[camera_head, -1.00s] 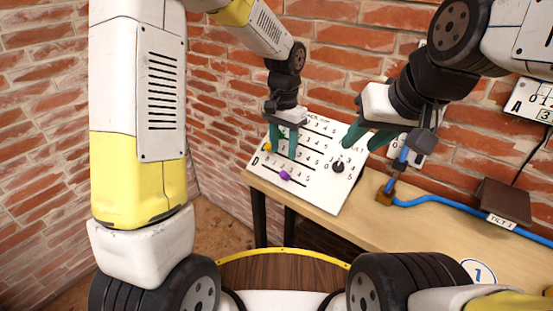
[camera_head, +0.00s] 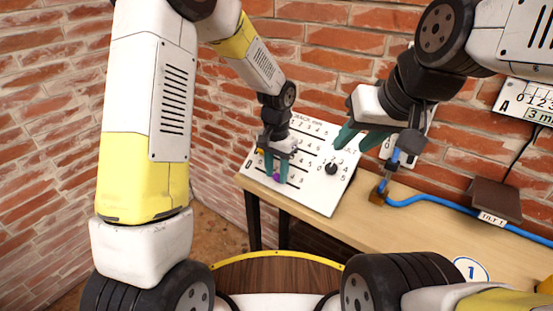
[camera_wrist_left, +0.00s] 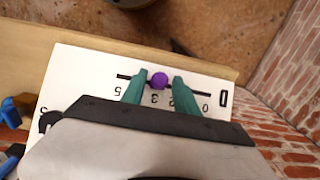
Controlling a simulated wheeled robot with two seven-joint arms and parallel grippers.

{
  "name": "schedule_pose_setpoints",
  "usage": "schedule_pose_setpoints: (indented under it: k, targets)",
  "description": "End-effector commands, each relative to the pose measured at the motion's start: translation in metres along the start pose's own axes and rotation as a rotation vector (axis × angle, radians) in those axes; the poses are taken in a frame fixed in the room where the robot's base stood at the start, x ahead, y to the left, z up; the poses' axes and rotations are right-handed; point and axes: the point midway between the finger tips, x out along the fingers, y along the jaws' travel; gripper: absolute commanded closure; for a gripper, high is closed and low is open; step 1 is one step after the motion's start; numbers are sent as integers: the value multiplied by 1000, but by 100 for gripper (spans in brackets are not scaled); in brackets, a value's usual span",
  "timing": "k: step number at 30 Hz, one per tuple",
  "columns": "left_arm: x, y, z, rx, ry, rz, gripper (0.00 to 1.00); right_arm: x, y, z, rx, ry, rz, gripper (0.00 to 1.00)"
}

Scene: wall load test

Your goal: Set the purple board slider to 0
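The purple slider knob (camera_head: 277,177) sits on the lowest track, row D, of the white board (camera_head: 317,198). In the left wrist view the purple knob (camera_wrist_left: 159,80) is near the printed 3, with the 0 toward the right end of its track. My left gripper (camera_head: 276,171) is at this row. In the wrist view the teal fingers of my left gripper (camera_wrist_left: 160,82) stand on either side of the knob, with small gaps visible. My right gripper (camera_head: 354,138) is in front of the board's upper right, its teal fingers apart and empty.
A black dial (camera_head: 331,168) is on the board's right part. A blue cable (camera_head: 430,199) and a dark brown box (camera_head: 495,197) are on the wooden bench (camera_head: 400,232) to the right.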

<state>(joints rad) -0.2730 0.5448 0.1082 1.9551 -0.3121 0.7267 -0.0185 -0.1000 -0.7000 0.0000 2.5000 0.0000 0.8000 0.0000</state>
Motion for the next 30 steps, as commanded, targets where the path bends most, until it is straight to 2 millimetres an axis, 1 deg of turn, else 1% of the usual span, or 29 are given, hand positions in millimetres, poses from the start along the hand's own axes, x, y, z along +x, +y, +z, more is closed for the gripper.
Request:
schedule_pose_setpoints:
  k: [1, 3, 5, 30]
  targets:
    - [0, 0, 0, 0, 0, 0, 76, 0, 0, 0, 0, 0, 0, 64]
    - [0, 0, 0, 0, 0, 0, 90, 0, 0, 0, 0, 0, 0, 64]
    - [0, 0, 0, 0, 0, 0, 100, 0, 0, 0, 0, 0, 0, 64]
    - [-1, 0, 0, 0, 0, 0, 100, 0, 0, 0, 0, 0, 0, 64]
